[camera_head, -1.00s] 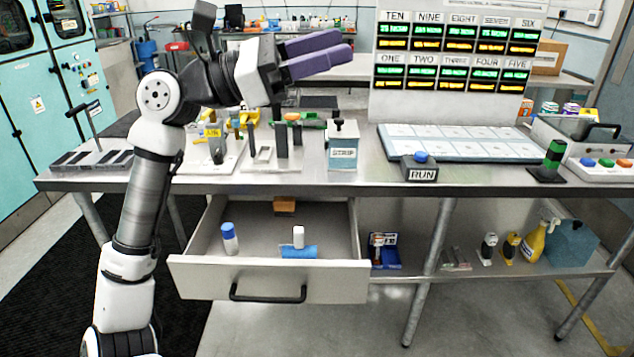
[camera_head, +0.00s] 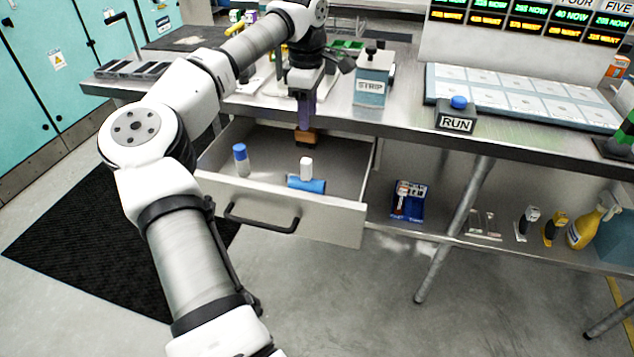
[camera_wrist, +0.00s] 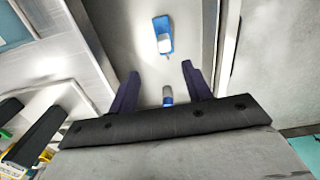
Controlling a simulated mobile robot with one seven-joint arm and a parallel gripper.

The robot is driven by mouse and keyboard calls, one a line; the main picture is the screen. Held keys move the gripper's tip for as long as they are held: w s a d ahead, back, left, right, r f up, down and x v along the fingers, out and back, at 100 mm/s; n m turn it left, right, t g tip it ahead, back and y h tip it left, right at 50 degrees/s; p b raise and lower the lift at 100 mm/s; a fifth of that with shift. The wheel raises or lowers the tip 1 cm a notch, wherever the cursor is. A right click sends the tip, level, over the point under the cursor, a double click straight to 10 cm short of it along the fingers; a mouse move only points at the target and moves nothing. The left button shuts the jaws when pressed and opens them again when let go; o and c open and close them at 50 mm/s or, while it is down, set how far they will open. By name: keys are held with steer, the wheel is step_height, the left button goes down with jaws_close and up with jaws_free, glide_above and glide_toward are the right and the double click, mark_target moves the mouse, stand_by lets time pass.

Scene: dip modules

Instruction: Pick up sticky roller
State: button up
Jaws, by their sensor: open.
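In the wrist view the blue and white roller (camera_wrist: 164,46) lies beyond the fingertips, near the top.
A blue-capped bottle (camera_head: 240,162) stands left of the roller, and it shows between the fingers in the wrist view (camera_wrist: 168,98). The tabletop edge overhangs behind the drawer (camera_head: 345,218). The STRIP box (camera_head: 371,92) stands on the table.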

glide_above(306, 160)
steer(key=f, duration=0.4)
steer(key=f+p, duration=0.1)
steer(key=f, duration=0.3)
steer(key=shift+w+d+f, duration=0.2)
steer(key=shift+s+a+f+p, duration=0.15)
steer(key=shift+f+p, duration=0.2)
steer(key=shift+f, duration=1)
steer(key=shift+s+f+p, duration=0.1)
steer(key=shift+f+p, duration=0.25)
steer(key=shift+f, duration=0.95)
jaws_close()
